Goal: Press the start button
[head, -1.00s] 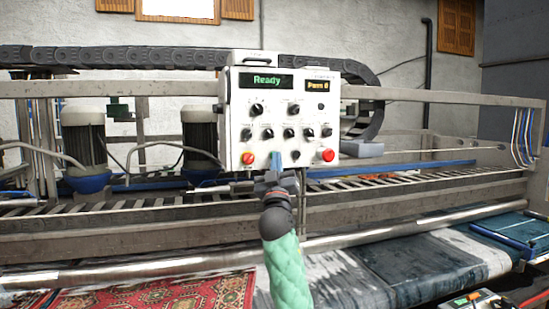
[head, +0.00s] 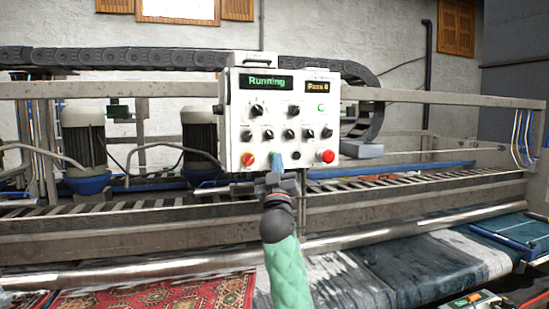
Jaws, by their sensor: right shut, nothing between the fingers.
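The white control panel (head: 309,123) stands in the middle of the head view. Its green display (head: 267,82) reads "Running". A small display (head: 323,86) at the right reads "Pass" with a number that looks like 0. A small green lamp (head: 321,107) is lit. No start button is visible there; the fingertip hides that spot. I cannot tell whether it touches the panel. My left gripper is out of view.
A large red button (head: 327,157) is at the panel's lower right. Behind are a slatted bed (head: 425,185), motors (head: 203,135) and a cable chain (head: 150,57). A metal roller (head: 400,229) and rugs (head: 160,292) lie in front, below the panel.

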